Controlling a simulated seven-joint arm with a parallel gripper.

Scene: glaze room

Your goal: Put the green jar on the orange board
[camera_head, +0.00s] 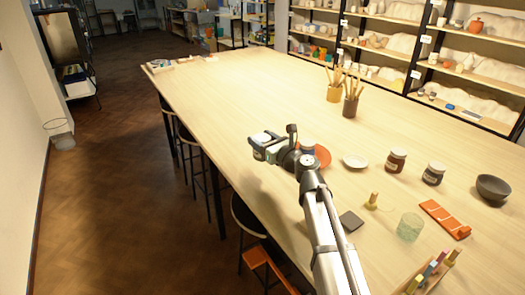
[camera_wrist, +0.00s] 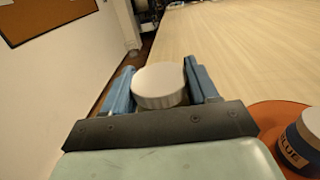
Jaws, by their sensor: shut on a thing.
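My gripper (camera_head: 266,143) is shut on a white-lidded jar, taken as the green jar (camera_head: 258,153), above the table's left edge area. In the wrist view the jar's white lid (camera_wrist: 160,85) sits between the two blue fingers; its body is mostly hidden, and its colour barely shows. The round orange board (camera_head: 323,155) lies on the table, right of my gripper and partly behind my arm. The wrist view shows its edge (camera_wrist: 262,113) at the lower right. A jar labelled BLUE (camera_wrist: 302,143) stands on it, and its top shows in the head view (camera_head: 308,146).
Right of the board are a white dish (camera_head: 355,161), a red-brown jar (camera_head: 396,160), a dark jar (camera_head: 433,173) and a dark bowl (camera_head: 493,187). Nearer are a glass (camera_head: 410,227) and an orange rack (camera_head: 445,219). Brush pots (camera_head: 350,107) stand behind. The far-left tabletop is mostly clear.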

